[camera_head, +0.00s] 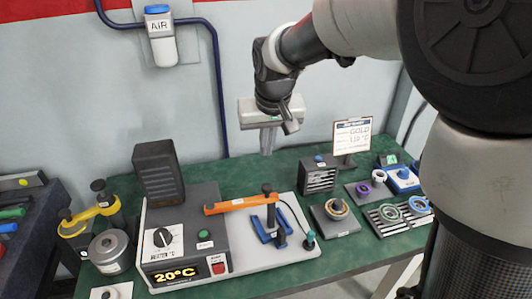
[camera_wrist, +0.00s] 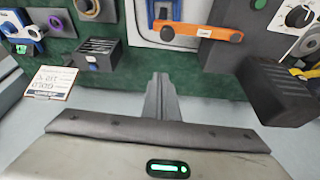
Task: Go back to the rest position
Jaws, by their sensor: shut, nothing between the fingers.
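My gripper (camera_head: 267,140) hangs in the air above the back edge of the green table (camera_head: 240,172), in front of the grey wall. In the wrist view its fingers (camera_wrist: 161,88) are together, with nothing between them. It touches none of the things on the table. My arm reaches in from the upper right of the head view and hides part of the wall and the table's right end.
Below stand a heater unit (camera_head: 190,235) reading 20°C, a dark finned block (camera_head: 158,172), an orange-handled clamp (camera_head: 240,203), a black slotted box (camera_head: 320,177), a sign card (camera_head: 352,136) and several seal rings. An air bottle (camera_head: 162,42) hangs on the wall.

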